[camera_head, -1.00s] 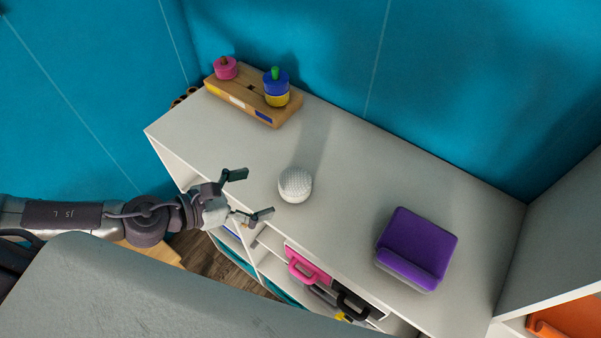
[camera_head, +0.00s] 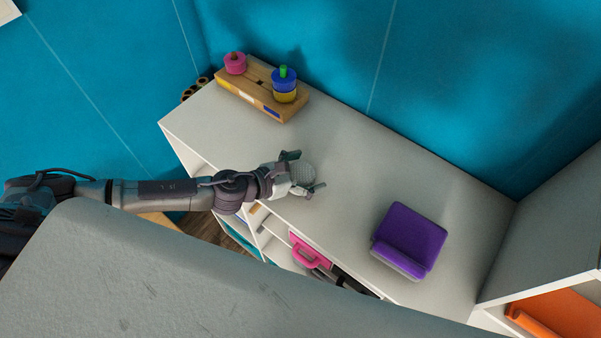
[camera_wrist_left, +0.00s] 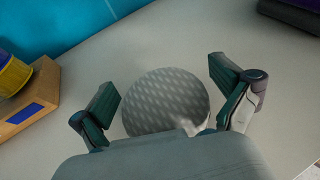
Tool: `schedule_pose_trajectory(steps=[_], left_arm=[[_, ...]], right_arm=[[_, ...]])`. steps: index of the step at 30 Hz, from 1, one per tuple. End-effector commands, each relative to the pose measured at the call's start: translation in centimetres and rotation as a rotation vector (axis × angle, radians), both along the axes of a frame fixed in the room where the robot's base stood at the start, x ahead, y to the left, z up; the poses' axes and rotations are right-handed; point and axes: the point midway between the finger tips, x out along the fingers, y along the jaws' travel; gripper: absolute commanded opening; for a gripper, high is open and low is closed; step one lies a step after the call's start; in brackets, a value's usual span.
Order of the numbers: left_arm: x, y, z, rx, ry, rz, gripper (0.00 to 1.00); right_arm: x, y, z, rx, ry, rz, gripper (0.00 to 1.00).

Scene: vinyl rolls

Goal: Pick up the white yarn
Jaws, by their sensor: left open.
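The white yarn (camera_head: 303,172) is a round ball with a woven-looking surface, resting on the white cabinet top (camera_head: 350,160). My left gripper (camera_head: 303,171) is open, with one finger on either side of the ball. In the left wrist view the yarn (camera_wrist_left: 166,102) looks grey and sits between the two spread fingers of the left gripper (camera_wrist_left: 163,88). Gaps show between the ball and both fingers there. The ball's near lower edge is hidden by the gripper's body. My right gripper is not in these views.
A wooden stacking toy (camera_head: 258,92) with pink, blue and yellow pieces stands at the back left of the top. A purple box-like object (camera_head: 410,238) lies to the right. Open shelves (camera_head: 265,232) hold a pink-handled item (camera_head: 308,252).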

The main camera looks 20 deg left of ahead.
Motion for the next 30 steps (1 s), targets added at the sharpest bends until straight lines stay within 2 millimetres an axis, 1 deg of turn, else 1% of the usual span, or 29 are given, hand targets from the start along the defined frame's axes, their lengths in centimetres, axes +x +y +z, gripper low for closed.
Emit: schedule_pose_trajectory(steps=[6,7,18,26,30], left_arm=[[0.1,-0.1,-0.1,0.0,0.001,-0.001,1.0],[0.1,-0.1,-0.1,0.0,0.001,-0.001,0.98],[0.1,-0.1,-0.1,0.0,0.001,0.0,0.37],[0.1,-0.1,0.0,0.0,0.0,0.0,0.37],[0.2,0.0,0.9,0.001,-0.002,-0.001,0.37]], right_arm=[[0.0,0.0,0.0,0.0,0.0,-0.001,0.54],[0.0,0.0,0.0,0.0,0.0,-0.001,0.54],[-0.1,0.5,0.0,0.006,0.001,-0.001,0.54],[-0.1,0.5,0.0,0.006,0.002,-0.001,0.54],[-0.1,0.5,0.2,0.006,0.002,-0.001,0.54]])
